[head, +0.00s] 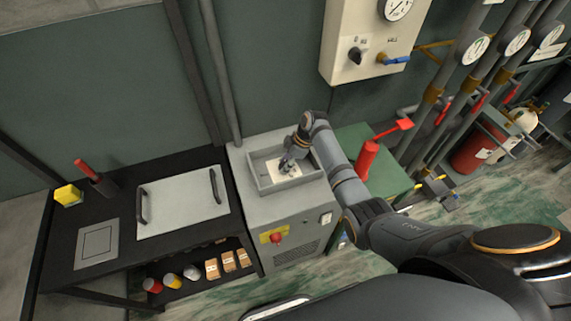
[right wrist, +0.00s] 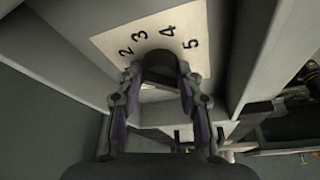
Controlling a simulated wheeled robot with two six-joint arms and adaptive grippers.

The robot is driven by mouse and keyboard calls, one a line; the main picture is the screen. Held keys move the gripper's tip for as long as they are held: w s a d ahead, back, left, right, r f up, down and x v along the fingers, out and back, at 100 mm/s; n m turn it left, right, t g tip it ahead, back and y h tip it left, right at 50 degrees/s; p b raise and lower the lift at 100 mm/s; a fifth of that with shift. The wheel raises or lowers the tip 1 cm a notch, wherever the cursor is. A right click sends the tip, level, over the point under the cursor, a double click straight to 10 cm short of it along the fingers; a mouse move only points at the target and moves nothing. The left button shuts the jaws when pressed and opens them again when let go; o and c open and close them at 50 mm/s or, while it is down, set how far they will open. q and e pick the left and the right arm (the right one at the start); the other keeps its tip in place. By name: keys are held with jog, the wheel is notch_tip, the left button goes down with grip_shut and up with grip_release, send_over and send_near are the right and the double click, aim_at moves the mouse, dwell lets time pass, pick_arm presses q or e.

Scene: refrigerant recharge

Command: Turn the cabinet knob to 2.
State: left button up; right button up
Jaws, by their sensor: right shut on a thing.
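The cabinet knob (right wrist: 160,65) is dark and round-topped, and it stands on a white dial plate (right wrist: 190,20) marked 2, 3, 4 and 5. In the head view the dial plate lies in a shallow grey tray (head: 263,180) on top of the grey cabinet (head: 248,218). My right gripper (head: 287,164) reaches down into the tray; in the right wrist view (right wrist: 160,78) its fingers are shut on the knob from both sides. I cannot tell which number the knob points to. The gripper hides most of the knob in the head view. My left gripper is not in view.
A wall box (head: 345,25) with a gauge, black knob and blue lever hangs behind. A red-handled device (head: 367,158) stands on a green surface right of the cabinet. A black table (head: 120,258) with a pale lidded panel (head: 182,200) is on the left. The tray walls surround the gripper.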

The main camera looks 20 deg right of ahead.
jog(key=shift+n, duration=0.4)
jog(key=o, duration=1.2)
jog(key=shift+c, duration=0.2)
jog(key=v, duration=1.2)
jog(key=shift+w, duration=0.1)
